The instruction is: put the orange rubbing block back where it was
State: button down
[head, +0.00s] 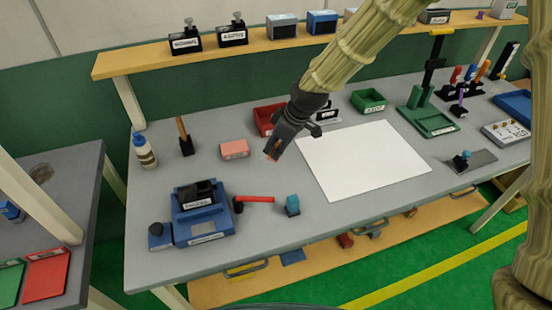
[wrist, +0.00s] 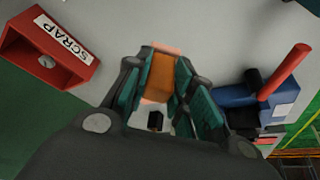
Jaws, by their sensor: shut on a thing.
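The orange rubbing block (wrist: 159,78) is between the two fingers of my gripper (wrist: 160,85) in the wrist view. My gripper is shut on it. In the head view my gripper (head: 273,153) is above the grey table, between the pink block and the white sheet, and only a small bit of orange shows at its fingertips. The pink block (head: 235,149) lies on the table to the left of the gripper. In the wrist view a pink edge (wrist: 160,47) shows just beyond the orange block. I cannot tell which spot the orange block came from.
The red SCRAP bin (wrist: 48,50) is near my gripper. A blue fixture (head: 203,212) with a red-handled tool (head: 255,199) and a small teal-topped block (head: 292,205) stand at the front. A white sheet (head: 362,162) covers the middle. A bottle (head: 145,150) stands at left.

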jog(key=shift+f+p, duration=0.65)
jog(key=shift+f, duration=1.95)
jog(key=shift+s+f, duration=0.1)
jog(key=c, duration=1.2)
grip_release()
jog(key=shift+r, duration=0.2)
jog(key=b+v, duration=0.2)
jog(key=v, duration=0.9)
jog(key=shift+r, duration=0.4)
jog(key=shift+d, duration=0.15)
